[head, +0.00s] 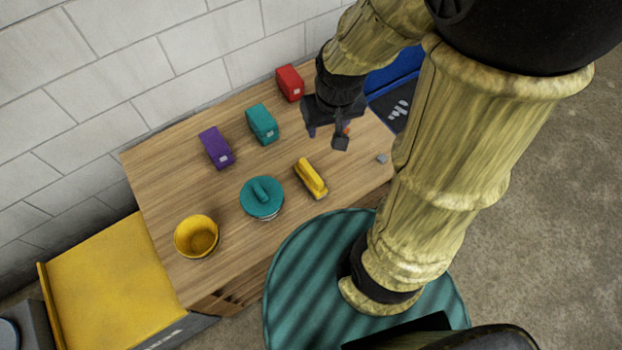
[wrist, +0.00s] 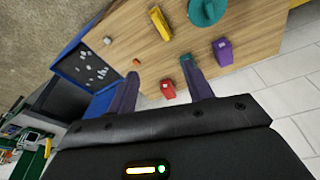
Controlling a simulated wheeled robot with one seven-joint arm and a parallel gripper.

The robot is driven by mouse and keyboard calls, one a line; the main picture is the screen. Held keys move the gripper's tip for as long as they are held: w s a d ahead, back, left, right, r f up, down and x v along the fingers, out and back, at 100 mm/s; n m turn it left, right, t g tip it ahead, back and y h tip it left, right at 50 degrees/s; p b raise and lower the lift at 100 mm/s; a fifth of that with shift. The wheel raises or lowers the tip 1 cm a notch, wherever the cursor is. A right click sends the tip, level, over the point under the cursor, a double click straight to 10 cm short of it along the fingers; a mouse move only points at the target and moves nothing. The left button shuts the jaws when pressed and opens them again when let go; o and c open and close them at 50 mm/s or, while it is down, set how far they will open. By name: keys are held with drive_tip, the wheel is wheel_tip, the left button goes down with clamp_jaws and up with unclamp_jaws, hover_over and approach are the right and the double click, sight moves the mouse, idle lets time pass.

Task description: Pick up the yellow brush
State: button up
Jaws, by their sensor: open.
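The yellow brush (head: 311,178) lies on the wooden table, right of the teal lidded pot. It also shows in the wrist view (wrist: 160,23), near the top, well beyond my fingertips. My gripper (head: 327,136) is above the table, up and to the right of the brush in the head view. In the wrist view my gripper (wrist: 157,75) has its two purple fingers spread apart, with nothing held between them. The brush is apart from my gripper and fully in sight in the head view.
On the wooden table (head: 160,200) are a purple box (head: 216,148), a teal box (head: 262,124), a red box (head: 290,83), a teal pot (head: 262,198), a yellow bowl (head: 196,237) and a small grey piece (head: 382,158). A white block wall (head: 130,70) stands behind. A blue bin (wrist: 85,66) adjoins the table.

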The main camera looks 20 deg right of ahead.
drive_tip(key=w+f+n+g+b, duration=0.1)
drive_tip(key=w+f+b, duration=0.5)
drive_tip(key=f+b, duration=0.4)
drive_tip(key=w+f+n+g+b, duration=0.1)
drive_tip(key=w+f+n+b, duration=0.1)
drive_tip(key=w+f+b, duration=0.5)
wheel_tip(320, 180, down, 10)
drive_tip(key=b, duration=0.4)
drive_tip(key=shift+d+g, duration=0.15)
drive_tip(key=shift+g, duration=0.15)
drive_tip(key=shift+w+r, duration=0.1)
drive_tip(key=b, duration=0.1)
approach(311, 171)
wheel_tip(311, 171, down, 5)
drive_tip(key=shift+f, duration=0.5)
wheel_tip(311, 171, down, 5)
drive_tip(key=shift+w+f+b, duration=0.1)
drive_tip(key=shift+b, duration=0.3)
